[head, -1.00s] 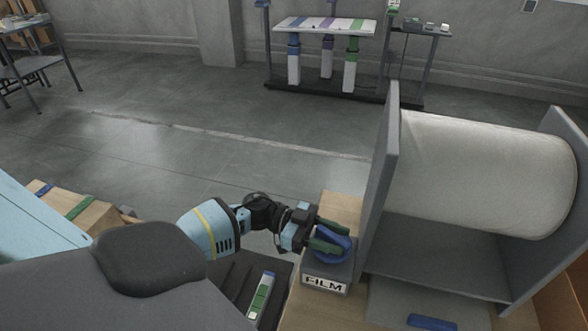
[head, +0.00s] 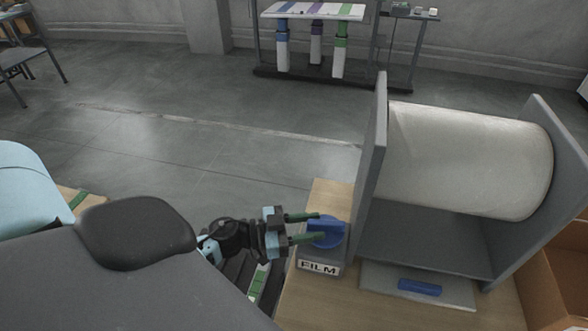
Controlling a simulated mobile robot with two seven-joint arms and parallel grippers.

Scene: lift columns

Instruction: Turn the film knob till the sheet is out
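The blue film knob (head: 327,233) sits on a grey box with a "FILM" label (head: 319,267), left of the roll stand. My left gripper (head: 314,228) comes from the left with its two green fingers parted. Their tips are at the knob's left side and overlap it in the picture; whether they touch it I cannot tell. A large whitish film roll (head: 470,160) lies between two grey side panels (head: 372,160). I see no sheet hanging from the roll. My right gripper is not in view.
A grey plate with a blue strip (head: 419,287) lies in front of the stand on the wooden table (head: 400,315). An open brown box (head: 560,275) is at the right. A rack with colour-banded columns (head: 315,45) stands at the back across open floor.

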